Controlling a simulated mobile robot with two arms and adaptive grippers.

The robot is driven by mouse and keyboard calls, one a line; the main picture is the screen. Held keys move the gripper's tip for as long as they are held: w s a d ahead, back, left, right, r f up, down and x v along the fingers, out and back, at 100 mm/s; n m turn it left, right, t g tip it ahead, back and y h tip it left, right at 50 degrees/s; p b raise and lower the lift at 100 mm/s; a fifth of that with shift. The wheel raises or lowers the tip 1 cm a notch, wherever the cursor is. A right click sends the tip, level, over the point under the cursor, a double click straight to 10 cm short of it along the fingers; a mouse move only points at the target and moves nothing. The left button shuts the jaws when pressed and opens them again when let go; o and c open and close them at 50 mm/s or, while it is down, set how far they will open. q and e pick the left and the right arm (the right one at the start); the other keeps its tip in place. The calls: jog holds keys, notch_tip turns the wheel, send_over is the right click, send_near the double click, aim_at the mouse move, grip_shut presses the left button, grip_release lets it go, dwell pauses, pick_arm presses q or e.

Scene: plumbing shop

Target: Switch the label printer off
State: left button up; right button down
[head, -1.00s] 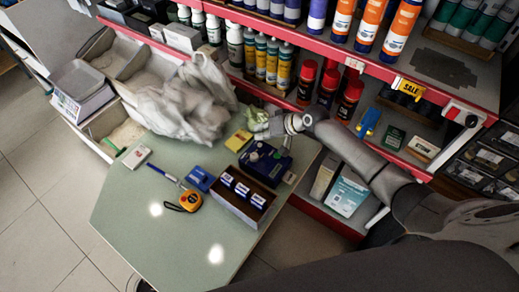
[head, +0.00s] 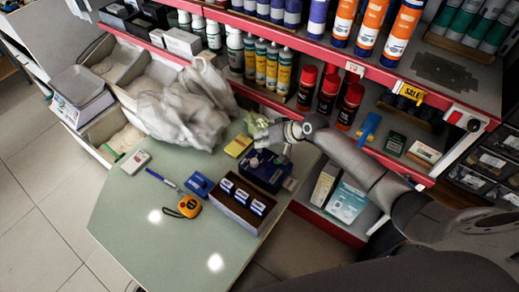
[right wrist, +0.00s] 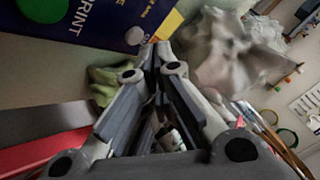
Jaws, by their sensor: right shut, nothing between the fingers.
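The label printer (head: 268,166) is a dark blue box near the right edge of the pale green counter in the head view. Part of its blue face, with "PRINT" lettering and round marks, shows at the top left of the right wrist view (right wrist: 95,22). My right gripper (head: 262,138) is shut and empty at the printer's far side. In the right wrist view its fingertips (right wrist: 155,46) meet near the printer's lower right edge; I cannot tell whether they touch it. The printer's switch cannot be made out for certain. My left gripper is not in view.
An open box with white-and-blue items (head: 240,203) stands close in front of the printer. A yellow block (head: 238,146), a crumpled green item (head: 255,121) and a grey crumpled bag (head: 185,112) lie nearby. Shelves (head: 300,52) rise behind. The counter's front left is clear.

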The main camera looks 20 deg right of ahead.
aim_at(261, 149)
jog(key=shift+f, duration=0.15)
dwell(0.4)
jog(key=shift+f+b, duration=0.3)
jog(key=shift+f, duration=0.2)
dwell(0.4)
jog(key=shift+r, duration=0.1)
jog(key=shift+r+p, duration=0.5)
jog(key=shift+r, duration=0.05)
notch_tip(261, 149, up, 6)
jog(key=p, duration=0.5)
jog(key=shift+p, duration=0.3)
